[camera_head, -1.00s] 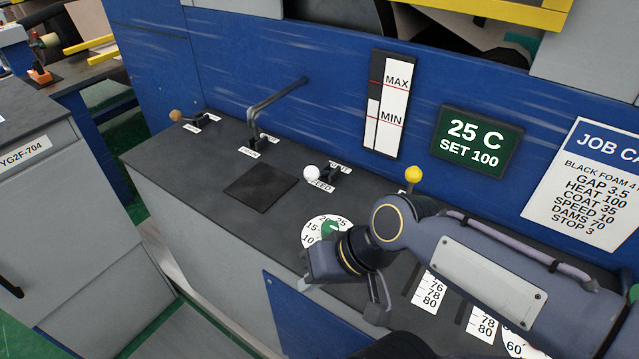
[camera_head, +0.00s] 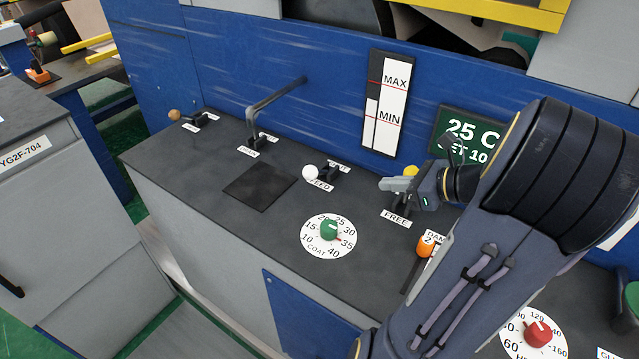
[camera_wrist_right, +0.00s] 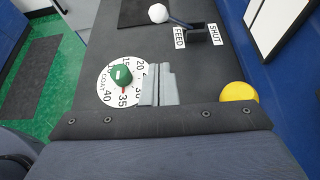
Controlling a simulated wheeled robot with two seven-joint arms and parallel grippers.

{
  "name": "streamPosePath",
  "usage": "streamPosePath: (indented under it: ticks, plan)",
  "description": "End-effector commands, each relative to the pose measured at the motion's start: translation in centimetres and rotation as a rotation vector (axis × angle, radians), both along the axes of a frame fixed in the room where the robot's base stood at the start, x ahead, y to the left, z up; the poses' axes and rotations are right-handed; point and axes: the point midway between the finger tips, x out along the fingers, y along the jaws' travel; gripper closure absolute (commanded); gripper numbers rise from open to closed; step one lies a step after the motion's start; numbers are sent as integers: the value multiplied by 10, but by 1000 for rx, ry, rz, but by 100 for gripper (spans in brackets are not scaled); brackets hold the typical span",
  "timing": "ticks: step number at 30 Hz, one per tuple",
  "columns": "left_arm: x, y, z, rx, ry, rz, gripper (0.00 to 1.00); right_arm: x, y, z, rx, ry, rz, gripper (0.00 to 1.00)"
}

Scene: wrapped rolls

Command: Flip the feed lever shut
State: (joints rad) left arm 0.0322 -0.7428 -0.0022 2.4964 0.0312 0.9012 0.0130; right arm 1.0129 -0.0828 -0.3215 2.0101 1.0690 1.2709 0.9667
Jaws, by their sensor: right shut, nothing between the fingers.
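The feed lever has a white ball knob (camera_head: 310,173) on a dark arm in a small black bracket (camera_head: 327,173) on the dark console top. The knob leans toward the FEED label side; the SHUT label (camera_wrist_right: 215,34) is on the bracket's other side in the right wrist view. The white knob (camera_wrist_right: 158,13) is at the top of that view, beyond my fingers. My right gripper (camera_head: 382,184) is shut and empty, to the right of the lever in the head view and apart from it. Its fingertips (camera_wrist_right: 158,84) point toward the lever's side. My left gripper is out of view.
A green dial (camera_head: 329,231) marked COAT is in front of the lever. A yellow-knobbed lever (camera_head: 411,170) is beside my right gripper, partly hidden. A bent grey lever (camera_head: 272,100) stands at left, before the blue wall. The dark pad (camera_head: 259,186) is bare.

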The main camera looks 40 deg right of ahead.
Motion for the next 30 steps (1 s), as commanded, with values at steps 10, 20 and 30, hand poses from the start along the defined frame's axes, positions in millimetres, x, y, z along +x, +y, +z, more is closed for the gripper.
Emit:
streamPosePath:
  ticks: [10,20,30]
  plan:
    - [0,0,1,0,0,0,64,35,12,-19,3,1,8,100]
    - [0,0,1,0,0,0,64,97,32,-52,2,1,7,100]
    - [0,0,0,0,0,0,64,153,49,-81,1,1,6,100]
